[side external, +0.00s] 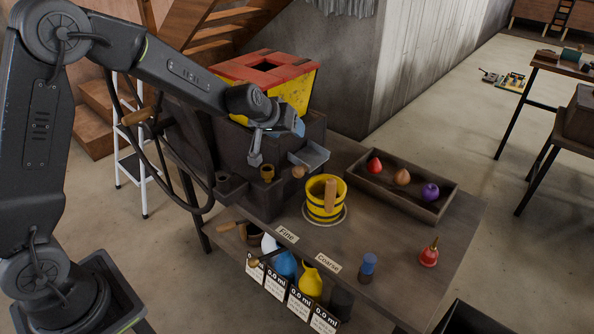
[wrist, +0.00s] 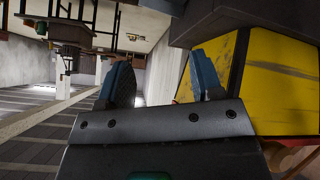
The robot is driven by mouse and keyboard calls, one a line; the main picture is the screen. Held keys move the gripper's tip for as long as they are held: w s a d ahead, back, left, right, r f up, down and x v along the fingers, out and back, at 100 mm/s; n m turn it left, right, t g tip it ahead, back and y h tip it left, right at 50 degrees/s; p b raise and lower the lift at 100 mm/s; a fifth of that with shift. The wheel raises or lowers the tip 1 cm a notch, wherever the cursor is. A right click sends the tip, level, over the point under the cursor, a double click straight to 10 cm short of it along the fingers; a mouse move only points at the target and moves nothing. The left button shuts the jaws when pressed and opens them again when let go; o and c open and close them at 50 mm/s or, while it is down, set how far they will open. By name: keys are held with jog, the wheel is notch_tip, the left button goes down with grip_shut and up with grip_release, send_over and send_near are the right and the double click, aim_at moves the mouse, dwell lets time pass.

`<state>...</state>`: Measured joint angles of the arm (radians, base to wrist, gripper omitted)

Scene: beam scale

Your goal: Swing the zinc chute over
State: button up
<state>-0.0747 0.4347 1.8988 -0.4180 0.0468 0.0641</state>
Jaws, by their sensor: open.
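A grey metal chute (side external: 309,157), which looks like the zinc one, sticks out from the right side of the dark block (side external: 240,150) on the bench. My gripper (side external: 297,128) is just above and behind this chute, beside the block and the yellow hopper, and appears apart from the chute. In the wrist view my gripper (wrist: 163,82) shows two blue fingers spread apart with nothing between them. The chute cannot be made out in the wrist view. A second, darker spout (side external: 232,187) sits at the block's left front.
The yellow hopper with a red top (side external: 268,73) stands behind the gripper; its yellow side (wrist: 280,80) is close in the wrist view. A yellow-black bucket (side external: 325,205) stands in front of the chute. A wooden tray (side external: 400,165) with coloured pieces is at right.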

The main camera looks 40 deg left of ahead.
jog(key=s+d+r+n+t+y, duration=0.3)
jog(key=s+d+n+t+y, duration=0.25)
jog(key=s+n+t, duration=0.45)
jog(key=m+t, duration=0.1)
send_near(295, 175)
jog(key=x, duration=1.1)
jog(key=shift+w+r, duration=0.2)
jog(key=shift+c, duration=0.3)
grip_shut()
